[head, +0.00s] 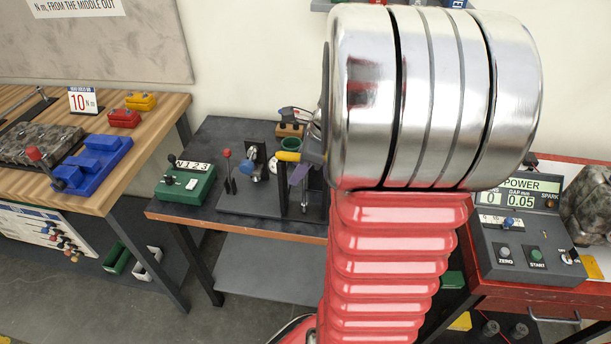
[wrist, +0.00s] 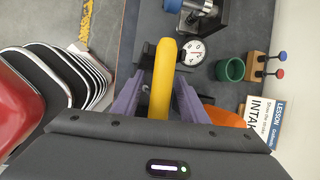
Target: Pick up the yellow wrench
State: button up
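The yellow wrench (wrist: 163,80) shows as a thick, rounded yellow handle running between the two purple fingers of my gripper (wrist: 160,98) in the wrist view. The fingers lie close against both sides of it, and my gripper looks shut on it. The near end of the wrench is hidden behind the gripper body. In the head view, the yellow handle (head: 288,156) sticks out to the left of my gripper (head: 298,174), above the dark bench. My arm hides much of the gripper there.
A dial gauge (wrist: 193,52), a green cup (wrist: 230,69) and a wooden block with red and blue knobs (wrist: 256,66) are close by. A green counter box (head: 185,184) sits left on the bench (head: 225,140). A power unit (head: 528,250) stands right.

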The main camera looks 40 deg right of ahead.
jog(key=shift+c, duration=0.6)
grip_shut()
